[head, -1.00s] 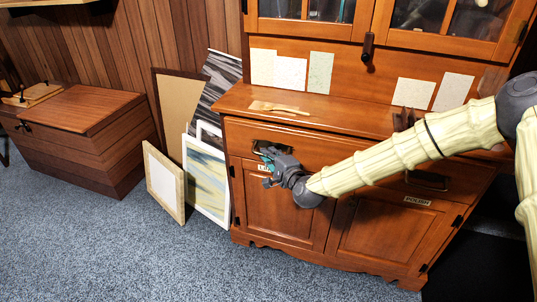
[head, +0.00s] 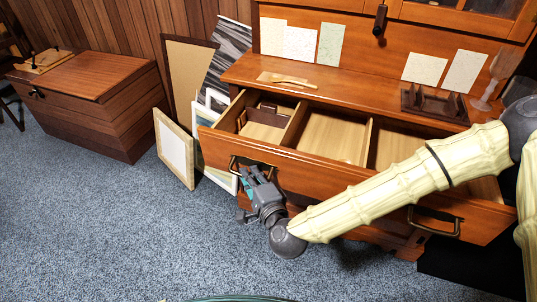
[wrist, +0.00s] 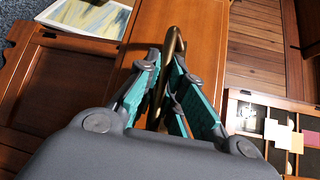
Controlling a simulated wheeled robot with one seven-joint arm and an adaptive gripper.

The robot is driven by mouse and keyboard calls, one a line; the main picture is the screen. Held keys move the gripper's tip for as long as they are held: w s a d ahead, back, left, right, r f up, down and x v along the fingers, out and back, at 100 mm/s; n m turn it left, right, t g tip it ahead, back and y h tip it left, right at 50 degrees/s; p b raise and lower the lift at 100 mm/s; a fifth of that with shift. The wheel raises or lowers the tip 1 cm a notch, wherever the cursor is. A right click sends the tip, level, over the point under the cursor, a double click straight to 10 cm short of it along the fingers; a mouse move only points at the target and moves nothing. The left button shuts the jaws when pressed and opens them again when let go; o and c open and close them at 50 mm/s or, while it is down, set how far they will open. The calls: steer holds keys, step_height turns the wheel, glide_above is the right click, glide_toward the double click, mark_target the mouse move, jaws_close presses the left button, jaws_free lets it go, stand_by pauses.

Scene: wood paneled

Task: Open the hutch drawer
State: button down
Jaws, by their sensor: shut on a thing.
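The hutch (head: 365,72) is orange-brown wood. Its wide drawer (head: 300,160) is pulled well out, and dividers split its inside into compartments. A small brown wooden piece (head: 266,114) lies in the left compartment; the middle one looks empty. My gripper (head: 248,176) is at the left brass handle (head: 236,161) on the drawer front. In the wrist view my gripper (wrist: 165,75) has its teal-padded fingers closed around the handle (wrist: 175,45). The right handle (head: 436,224) is free. My arm hides part of the drawer's right side.
A wooden chest (head: 90,95) stands at the left. Leaning frames, including a pale one (head: 174,150), stand close to the drawer's left end. A letter rack (head: 434,105) and a glass (head: 490,88) sit on the hutch counter. The carpet (head: 120,230) in front is clear.

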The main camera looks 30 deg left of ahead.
steer(key=shift+s+d+p, duration=0.15)
steer(key=shift+s+d, duration=0.1)
steer(key=shift+s, duration=1.1)
steer(key=shift+s+d+p, duration=0.15)
steer(key=shift+s+d, duration=0.1)
steer(key=shift+s, duration=1.05)
steer(key=c, duration=1.5)
jaws_free()
steer(key=v, duration=1.2)
steer(key=shift+w, duration=0.1)
